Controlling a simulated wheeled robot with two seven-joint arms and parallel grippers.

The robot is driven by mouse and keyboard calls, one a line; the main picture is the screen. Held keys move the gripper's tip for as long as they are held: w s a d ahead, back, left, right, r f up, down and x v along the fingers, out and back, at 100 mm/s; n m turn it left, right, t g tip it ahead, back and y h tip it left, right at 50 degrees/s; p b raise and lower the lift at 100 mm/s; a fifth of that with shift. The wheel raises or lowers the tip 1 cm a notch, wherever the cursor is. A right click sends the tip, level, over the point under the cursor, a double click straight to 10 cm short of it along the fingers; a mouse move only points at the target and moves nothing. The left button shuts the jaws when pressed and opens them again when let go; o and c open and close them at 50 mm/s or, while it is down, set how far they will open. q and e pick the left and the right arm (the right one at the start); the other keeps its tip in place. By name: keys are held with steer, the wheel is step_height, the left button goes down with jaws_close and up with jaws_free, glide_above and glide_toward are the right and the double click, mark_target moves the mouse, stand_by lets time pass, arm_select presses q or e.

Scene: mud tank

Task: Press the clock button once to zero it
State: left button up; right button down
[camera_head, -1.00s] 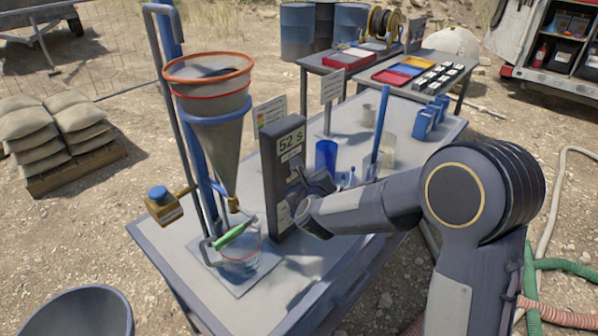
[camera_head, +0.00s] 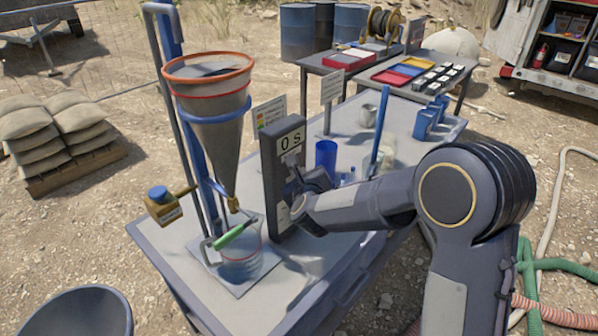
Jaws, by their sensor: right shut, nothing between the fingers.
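The clock (camera_head: 283,190) is a tall dark upright box on the grey table, and its display (camera_head: 291,141) reads "0 s". My right gripper (camera_head: 293,172) is shut and empty, with its tips at the clock's front face just below the display. The tips look to be touching or very near the face. The button itself is hidden or too small to make out behind the fingers. My left gripper is not in view.
A grey funnel (camera_head: 215,120) with an orange rim hangs left of the clock, above a clear beaker (camera_head: 240,262) with a green-handled tool. A blue cup (camera_head: 326,156) and a blue tube (camera_head: 380,120) stand right of the clock. The table's front right is clear.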

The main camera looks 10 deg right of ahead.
steer(key=shift+s, duration=0.1)
steer(key=shift+s+d+b, duration=0.6)
steer(key=shift+s+b, duration=0.1)
steer(key=s+d+b, duration=0.1)
steer(key=s, duration=0.1)
steer(key=s+d+b, duration=0.1)
steer(key=s+d, duration=0.1)
steer(key=shift+b, duration=0.3)
stand_by(0.8)
